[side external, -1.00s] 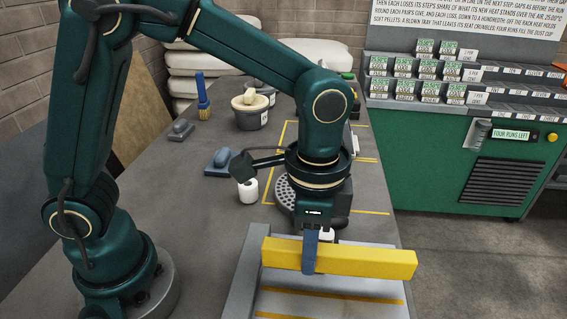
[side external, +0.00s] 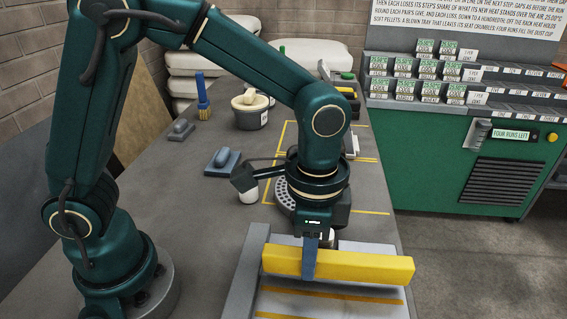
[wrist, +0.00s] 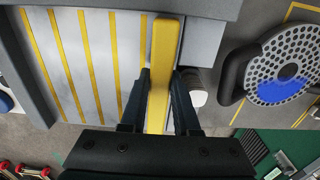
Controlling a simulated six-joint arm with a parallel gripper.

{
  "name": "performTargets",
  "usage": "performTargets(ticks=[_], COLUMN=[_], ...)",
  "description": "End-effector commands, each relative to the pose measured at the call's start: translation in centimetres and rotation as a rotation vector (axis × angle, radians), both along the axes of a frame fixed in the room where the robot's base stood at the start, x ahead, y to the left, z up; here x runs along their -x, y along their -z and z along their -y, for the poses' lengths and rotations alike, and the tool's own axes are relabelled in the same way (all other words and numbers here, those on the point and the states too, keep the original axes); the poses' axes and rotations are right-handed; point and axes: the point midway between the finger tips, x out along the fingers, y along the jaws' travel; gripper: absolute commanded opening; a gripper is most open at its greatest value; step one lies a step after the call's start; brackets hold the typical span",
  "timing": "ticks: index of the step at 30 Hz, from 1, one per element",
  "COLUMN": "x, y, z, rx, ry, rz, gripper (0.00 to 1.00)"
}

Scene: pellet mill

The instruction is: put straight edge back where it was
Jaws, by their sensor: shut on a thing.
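The straight edge is a long yellow bar (side external: 370,267). In the side view my gripper (side external: 309,268) is shut on it near its middle, one blue-grey finger showing on the near face. The bar is level and runs left to right over a grey tray with yellow stripes (side external: 330,305). In the wrist view the bar (wrist: 163,65) lies between the two fingers (wrist: 159,95), along the edge of the striped tray (wrist: 90,60). Whether the bar touches the tray cannot be told.
Bare bench (side external: 195,225) lies left of the tray.

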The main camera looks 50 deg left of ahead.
Motion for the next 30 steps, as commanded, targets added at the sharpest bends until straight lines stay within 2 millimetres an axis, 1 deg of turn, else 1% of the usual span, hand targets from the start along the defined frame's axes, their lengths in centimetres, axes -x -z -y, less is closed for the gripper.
performTargets(ticks=[9,20,30], x=[0.0,0.0,0.0], y=[0.1,1.2,1.3], z=[0.0,0.0,0.0], rx=[0.001,0.001,0.001], ry=[0.000,0.000,0.000], rz=[0.001,0.001,0.001], gripper=[0.00,0.00,0.00])
